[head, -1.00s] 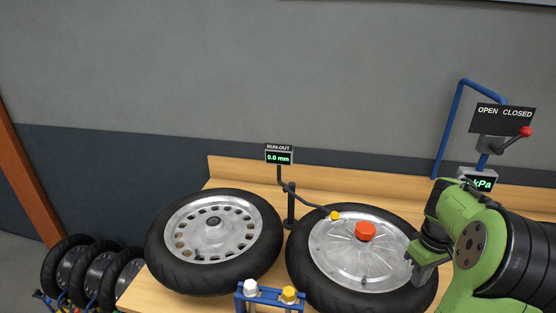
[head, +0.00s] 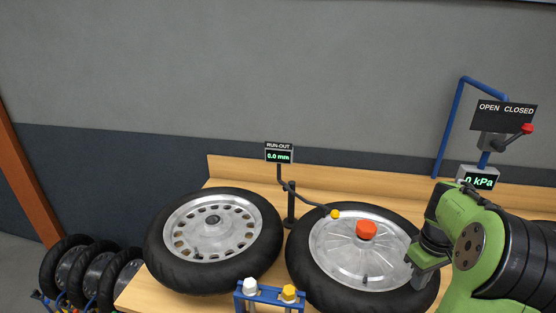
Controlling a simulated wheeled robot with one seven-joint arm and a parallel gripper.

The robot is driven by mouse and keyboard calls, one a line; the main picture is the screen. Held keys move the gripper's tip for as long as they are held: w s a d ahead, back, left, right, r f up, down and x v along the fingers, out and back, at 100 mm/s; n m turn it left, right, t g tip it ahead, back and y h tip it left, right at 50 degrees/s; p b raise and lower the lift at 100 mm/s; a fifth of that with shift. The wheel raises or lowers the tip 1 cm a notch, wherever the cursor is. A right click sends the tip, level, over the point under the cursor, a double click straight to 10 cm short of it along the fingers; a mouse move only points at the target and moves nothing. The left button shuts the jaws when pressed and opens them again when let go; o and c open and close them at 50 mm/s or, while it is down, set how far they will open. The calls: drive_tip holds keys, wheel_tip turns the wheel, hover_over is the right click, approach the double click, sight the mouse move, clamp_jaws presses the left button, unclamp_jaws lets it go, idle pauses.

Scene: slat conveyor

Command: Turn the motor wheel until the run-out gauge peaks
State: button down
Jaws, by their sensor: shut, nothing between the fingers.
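The motor wheel (head: 336,265) lies flat on the bench at the right, a black tyre around a silver disc with a red cap (head: 366,230) at its centre. The run-out gauge (head: 278,156) on its stand behind the wheels reads 0.0 mm. Its arm ends in a yellow tip (head: 335,214) at the disc's far edge. My gripper (head: 417,284) is shut and empty at the right side of the motor wheel, by the disc's edge and the tyre. I cannot tell whether it touches the wheel.
A second wheel (head: 212,223) with a holed disc lies to the left. A blue rack (head: 268,293) with a white and a yellow cap stands in front. An OPEN CLOSED valve panel (head: 505,114) and a 0 kPa display (head: 479,182) stand behind my arm. Several tyres stand at lower left.

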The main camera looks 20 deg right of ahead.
sight(338, 288)
drive_tip(key=shift+s+a+b, duration=0.1)
drive_tip(key=shift+a+b, duration=1.2)
drive_tip(key=shift+a, duration=2)
drive_tip(key=shift+w+a, duration=0.4)
drive_tip(key=shift+a, duration=0.6)
drive_tip(key=shift+w+a, duration=0.4)
drive_tip(key=shift+a, duration=0.65)
drive_tip(key=shift+w+a, duration=0.4)
drive_tip(key=shift+a, duration=0.6)
drive_tip(key=shift+w+a, duration=2.25)
drive_tip(key=shift+a, duration=0.2)
